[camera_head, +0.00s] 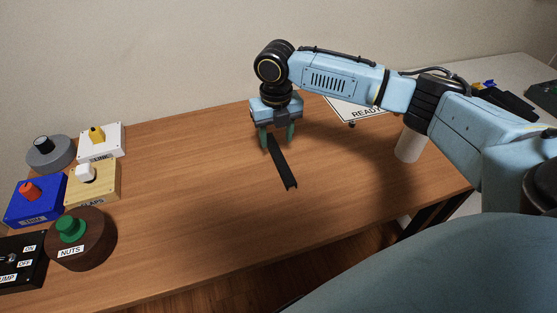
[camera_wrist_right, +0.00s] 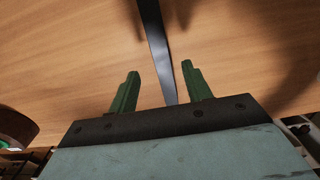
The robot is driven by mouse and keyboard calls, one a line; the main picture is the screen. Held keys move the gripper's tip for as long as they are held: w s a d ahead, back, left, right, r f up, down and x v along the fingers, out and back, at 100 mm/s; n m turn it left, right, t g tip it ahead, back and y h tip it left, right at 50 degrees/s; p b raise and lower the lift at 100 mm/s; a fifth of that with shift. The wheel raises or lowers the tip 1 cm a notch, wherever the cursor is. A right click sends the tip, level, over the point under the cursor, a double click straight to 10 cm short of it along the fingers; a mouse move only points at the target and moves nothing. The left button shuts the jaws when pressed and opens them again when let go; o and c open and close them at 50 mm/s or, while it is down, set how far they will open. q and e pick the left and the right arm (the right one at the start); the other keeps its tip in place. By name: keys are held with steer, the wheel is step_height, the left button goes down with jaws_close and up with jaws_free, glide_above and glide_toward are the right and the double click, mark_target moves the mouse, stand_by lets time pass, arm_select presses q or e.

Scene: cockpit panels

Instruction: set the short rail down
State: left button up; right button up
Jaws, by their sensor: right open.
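The short rail (camera_head: 282,165) is a dark, narrow strip lying on the wooden table near the middle in the head view. It also shows in the right wrist view (camera_wrist_right: 157,45), running from the top edge down between the fingers. My right gripper (camera_head: 277,138) is above the rail's far end, its green fingers pointing down. In the right wrist view the fingers (camera_wrist_right: 158,82) are apart, one on each side of the rail, with gaps between them and it. My left gripper is not in view.
Several control boxes stand at the left, including a round brown one marked NUTS (camera_head: 80,238) and a blue one (camera_head: 36,200). A white cylinder (camera_head: 408,145) and a READ-labelled sign (camera_head: 362,108) are at the right, near my right arm. The table's middle left is clear.

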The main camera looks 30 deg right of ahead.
mark_target(279, 156)
steer(key=shift+s+f, duration=0.25)
steer(key=shift+f, duration=0.65)
steer(key=f, duration=0.2)
steer(key=f+b, duration=0.1)
steer(key=shift+s+f, duration=0.2)
steer(key=shift+f, duration=0.2)
steer(key=shift+c, duration=1.3)
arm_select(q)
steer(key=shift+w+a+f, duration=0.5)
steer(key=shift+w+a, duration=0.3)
arm_select(e)
jaws_close()
steer(key=shift+r, duration=0.1)
